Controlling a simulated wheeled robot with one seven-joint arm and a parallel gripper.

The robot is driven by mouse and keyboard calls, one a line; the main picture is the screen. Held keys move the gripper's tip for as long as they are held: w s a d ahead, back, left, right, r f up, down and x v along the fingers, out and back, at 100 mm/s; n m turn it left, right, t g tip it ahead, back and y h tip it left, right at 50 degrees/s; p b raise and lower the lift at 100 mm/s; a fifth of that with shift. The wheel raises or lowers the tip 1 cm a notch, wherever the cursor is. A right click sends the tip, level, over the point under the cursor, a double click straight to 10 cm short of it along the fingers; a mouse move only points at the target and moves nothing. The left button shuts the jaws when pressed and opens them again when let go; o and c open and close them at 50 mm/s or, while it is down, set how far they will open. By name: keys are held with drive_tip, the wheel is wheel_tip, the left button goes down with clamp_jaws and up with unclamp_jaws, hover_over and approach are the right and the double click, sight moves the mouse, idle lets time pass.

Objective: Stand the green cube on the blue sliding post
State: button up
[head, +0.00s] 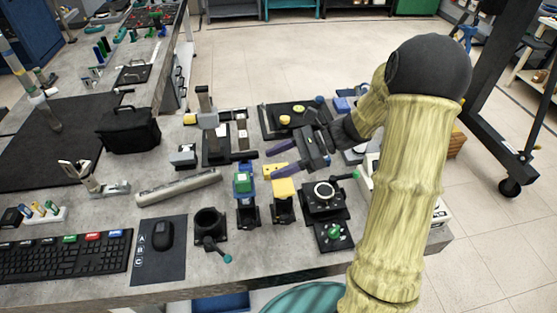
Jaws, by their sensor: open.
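A small green block (242,181), which looks like the green cube, shows at the upper part of a blue post (245,196) on a black base. Blue shows above and below the green, and I cannot tell whether the block rests on the post or sits in front of it. My gripper (268,160) comes in from the right with its two purple fingers apart, open and empty. Its fingertips are just right of and slightly above the green block in the picture. I cannot tell their height.
A yellow-topped post (284,188) stands just right of the blue one. A round black holder (209,222), a long grey bar (179,187) and a dial stage (323,195) are close by. A tall grey stand (207,107) is behind. A mouse pad (158,262) lies front left.

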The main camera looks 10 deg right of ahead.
drive_tip(key=shift+s+a+f, duration=0.15)
drive_tip(key=shift+s+f, duration=0.05)
drive_tip(key=shift+s, duration=0.15)
drive_tip(key=s+d+f+n+g+h, duration=0.15)
drive_tip(key=s+f+n+h, duration=0.25)
drive_tip(key=s+n+h, duration=0.65)
drive_tip(key=d+r+n+t+h+p, duration=0.1)
drive_tip(key=n, duration=0.1)
drive_tip(key=r+n+t+h+p, duration=0.1)
drive_tip(key=r+n, duration=0.1)
drive_tip(key=n, duration=0.1)
drive_tip(key=s+d+r+n+t+h+p, duration=0.1)
drive_tip(key=n, duration=0.2)
drive_tip(key=shift+d+r+t+p, duration=0.3)
drive_tip(key=shift+d+t, duration=0.05)
